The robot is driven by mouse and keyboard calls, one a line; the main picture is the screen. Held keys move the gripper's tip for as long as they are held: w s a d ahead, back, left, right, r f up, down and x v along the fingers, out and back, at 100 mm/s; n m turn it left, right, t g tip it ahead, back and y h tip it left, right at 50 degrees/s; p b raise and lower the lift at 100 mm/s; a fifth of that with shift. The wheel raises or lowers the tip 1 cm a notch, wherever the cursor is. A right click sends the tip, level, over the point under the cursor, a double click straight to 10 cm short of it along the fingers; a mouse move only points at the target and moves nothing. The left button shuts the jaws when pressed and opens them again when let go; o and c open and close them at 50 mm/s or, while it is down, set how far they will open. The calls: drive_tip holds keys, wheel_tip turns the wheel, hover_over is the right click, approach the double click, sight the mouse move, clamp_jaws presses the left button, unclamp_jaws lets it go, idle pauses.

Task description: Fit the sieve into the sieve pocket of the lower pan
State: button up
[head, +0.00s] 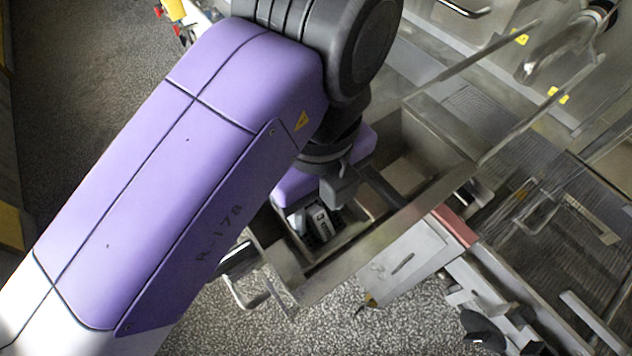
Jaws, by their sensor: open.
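The lower pan (345,262) is a long steel trough with upright walls, running diagonally through the middle of the head view. A small compartment at its near left end holds a dark, perforated-looking piece with a pale marked part, which looks like the sieve (322,226). My gripper (318,208) points down over this compartment, right at the sieve, and its jaws are open. My purple arm and wrist hide the compartment's far left side and most of the fingers. I cannot tell whether the fingers touch the sieve or whether it sits flat.
A grey box with a red edge (405,258) is by the pan's near right side. A wire mesh belt (590,235) and steel rails lie to the right. A bent handle (250,296) sticks out below the pan's left end. Speckled floor is open at left and below.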

clamp_jaws()
idle(1.4)
